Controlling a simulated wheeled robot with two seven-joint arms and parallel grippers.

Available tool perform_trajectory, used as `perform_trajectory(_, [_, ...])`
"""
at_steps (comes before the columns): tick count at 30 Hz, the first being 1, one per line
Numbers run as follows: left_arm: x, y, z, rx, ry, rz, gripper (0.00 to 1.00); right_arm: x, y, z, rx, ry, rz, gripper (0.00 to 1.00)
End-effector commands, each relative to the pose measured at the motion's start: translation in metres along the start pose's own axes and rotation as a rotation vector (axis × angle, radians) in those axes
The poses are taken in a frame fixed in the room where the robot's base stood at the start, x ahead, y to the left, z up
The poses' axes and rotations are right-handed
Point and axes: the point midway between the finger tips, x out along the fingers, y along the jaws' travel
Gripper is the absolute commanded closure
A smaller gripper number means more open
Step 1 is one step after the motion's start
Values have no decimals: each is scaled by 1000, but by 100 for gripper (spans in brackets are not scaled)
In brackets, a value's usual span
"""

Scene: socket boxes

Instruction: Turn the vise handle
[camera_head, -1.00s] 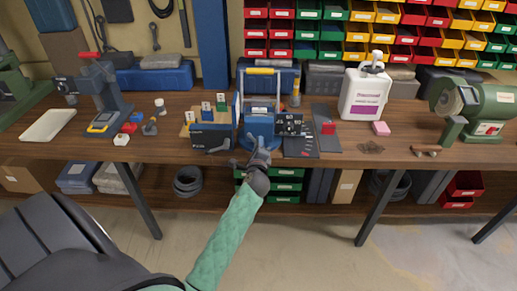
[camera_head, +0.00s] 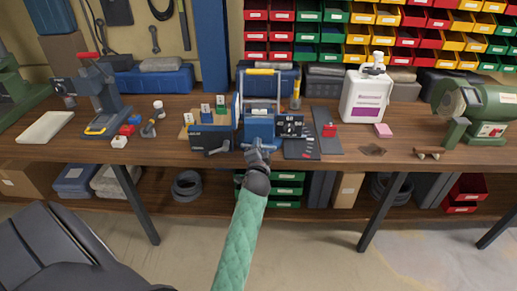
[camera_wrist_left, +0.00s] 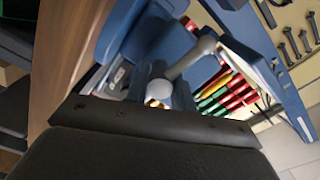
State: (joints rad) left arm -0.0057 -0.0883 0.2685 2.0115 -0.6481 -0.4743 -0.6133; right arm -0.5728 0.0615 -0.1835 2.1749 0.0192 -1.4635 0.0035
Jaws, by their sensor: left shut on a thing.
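The blue vise (camera_head: 258,128) stands at the front edge of the wooden bench, near the middle of the head view. My left gripper (camera_head: 258,152) is in front of it, at the end of a green-sleeved arm. The left wrist view shows the grey vise handle (camera_wrist_left: 192,58), a bar with a round ball end. The ball lies between the fingers of my left gripper (camera_wrist_left: 160,92), which is shut on the handle. In the head view the gripper hides most of the handle. My right gripper is not in view.
A dark blue box (camera_head: 209,138) stands close left of the vise, and a dark panel with labels (camera_head: 290,126) close right. A white bottle (camera_head: 366,97) and a green grinder (camera_head: 480,112) stand farther right. An arbor press (camera_head: 103,92) is at left.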

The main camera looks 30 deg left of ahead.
Motion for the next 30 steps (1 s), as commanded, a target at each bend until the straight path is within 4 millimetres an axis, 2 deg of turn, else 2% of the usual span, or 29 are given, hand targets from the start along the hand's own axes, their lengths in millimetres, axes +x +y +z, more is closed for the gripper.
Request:
perform_trajectory(9, [1, -2, 0, -118, 1, -4, 98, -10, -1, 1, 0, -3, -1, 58])
perform_trajectory(25, [1, -3, -1, -138, 2, -4, 98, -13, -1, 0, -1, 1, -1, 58])
perform_trajectory(26, [1, -3, -1, -138, 2, -4, 72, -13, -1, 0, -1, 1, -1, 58])
perform_trajectory(28, [1, -2, -1, -138, 2, -3, 58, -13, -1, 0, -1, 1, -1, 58])
perform_trajectory(30, [1, -2, -1, -138, 1, -3, 54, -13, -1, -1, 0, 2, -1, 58])
